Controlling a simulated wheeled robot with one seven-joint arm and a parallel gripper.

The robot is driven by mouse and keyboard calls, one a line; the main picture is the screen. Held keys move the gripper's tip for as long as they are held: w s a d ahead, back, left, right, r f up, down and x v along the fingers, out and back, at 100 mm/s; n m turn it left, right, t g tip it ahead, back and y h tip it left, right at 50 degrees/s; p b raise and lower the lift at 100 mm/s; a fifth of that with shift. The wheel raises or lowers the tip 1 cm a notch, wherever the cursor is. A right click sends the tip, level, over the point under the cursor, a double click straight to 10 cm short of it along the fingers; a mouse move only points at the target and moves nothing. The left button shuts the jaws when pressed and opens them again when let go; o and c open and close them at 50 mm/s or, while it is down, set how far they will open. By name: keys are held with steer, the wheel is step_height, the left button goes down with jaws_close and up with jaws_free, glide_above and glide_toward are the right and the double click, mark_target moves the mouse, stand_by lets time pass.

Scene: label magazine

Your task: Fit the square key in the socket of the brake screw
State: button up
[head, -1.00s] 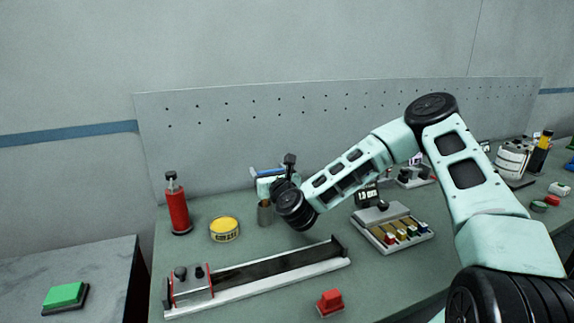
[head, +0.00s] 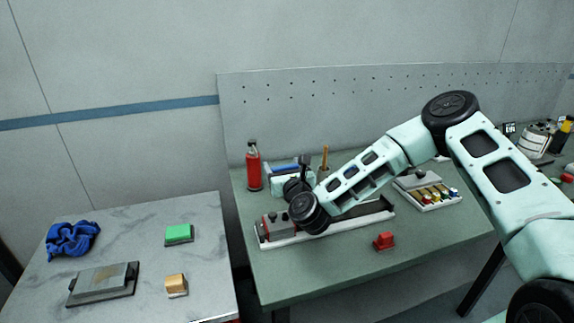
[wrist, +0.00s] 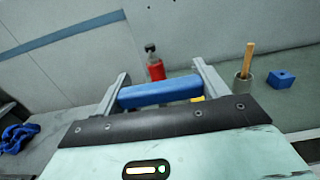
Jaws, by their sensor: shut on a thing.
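My gripper (head: 284,172) is shut on a blue bar (wrist: 158,92), seemingly the handle of the square key. In the wrist view the bar lies crosswise between the two grey fingers. The key's shaft and tip are hidden. The bar also shows in the head view (head: 282,167), above the left end of the rail unit. That unit has a dark channel (head: 370,211) and a grey-and-red block (head: 277,229) at its left end. My wrist partly covers the block. I cannot make out the brake screw or its socket.
A red bottle (head: 253,169) stands behind the gripper. A wooden stick (head: 325,158) stands in a grey cup (wrist: 243,86), near a blue block (wrist: 281,79). A red block (head: 384,241) is in front of the rail. The left table holds a green button (head: 179,233) and blue cloth (head: 73,240).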

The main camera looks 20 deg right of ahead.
steer(key=shift+f+b, duration=0.2)
steer(key=shift+b, duration=0.25)
step_height(320, 180, down, 5)
steer(key=b, duration=0.5)
steer(key=shift+f, duration=0.2)
steer(key=shift+b, duration=0.6)
stand_by(1.7)
steer(key=shift+f+b, duration=1.1)
steer(key=shift+f, duration=0.1)
steer(key=o, duration=1.1)
steer(key=shift+s, duration=0.1)
